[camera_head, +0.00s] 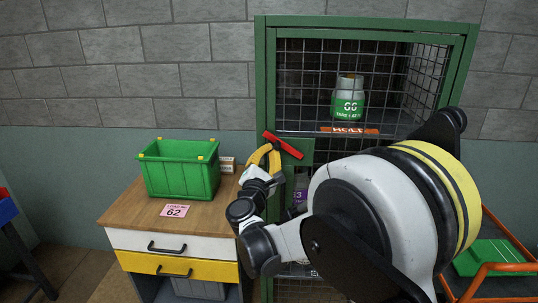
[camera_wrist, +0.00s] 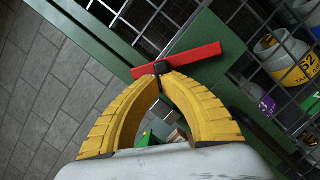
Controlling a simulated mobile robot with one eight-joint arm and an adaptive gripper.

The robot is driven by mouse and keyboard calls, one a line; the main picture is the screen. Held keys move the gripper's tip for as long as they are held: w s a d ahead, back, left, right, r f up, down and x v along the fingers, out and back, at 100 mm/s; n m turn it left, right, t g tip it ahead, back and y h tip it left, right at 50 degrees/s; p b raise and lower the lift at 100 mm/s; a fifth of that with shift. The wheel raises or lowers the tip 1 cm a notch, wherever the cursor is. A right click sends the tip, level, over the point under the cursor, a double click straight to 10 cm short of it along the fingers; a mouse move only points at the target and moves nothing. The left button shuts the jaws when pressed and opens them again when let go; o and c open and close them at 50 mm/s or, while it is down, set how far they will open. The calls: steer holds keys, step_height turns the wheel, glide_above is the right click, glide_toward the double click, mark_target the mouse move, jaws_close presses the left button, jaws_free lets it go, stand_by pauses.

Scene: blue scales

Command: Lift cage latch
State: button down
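The cage (camera_head: 265,85) has a green frame and wire mesh. Its red latch bar (camera_head: 285,146) sits on a green plate at the left of the door, slanting down to the right. It also shows in the wrist view (camera_wrist: 190,58). My gripper (camera_head: 264,152) has yellow fingers and is at the latch's left part. In the wrist view its fingertips (camera_wrist: 161,72) are drawn together, with their dark tips against or just over the edge of the red bar. I cannot see the bar held between them. The contact itself is partly hidden by the tips.
A green bin (camera_head: 180,172) stands on a wooden-topped cabinet (camera_head: 120,212) left of the cage. A pink card (camera_head: 174,210) reads 62. A green-labelled jar (camera_head: 347,106) stands on the cage's upper shelf. An orange-framed cart (camera_head: 485,290) is at the lower right.

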steer(key=shift+d+r+m, duration=0.2)
steer(key=shift+r+m, duration=0.35)
steer(key=shift+m, duration=0.15)
steer(key=shift+d+r+p, duration=0.2)
steer(key=shift+r+p, duration=0.1)
steer(key=shift+p, duration=0.05)
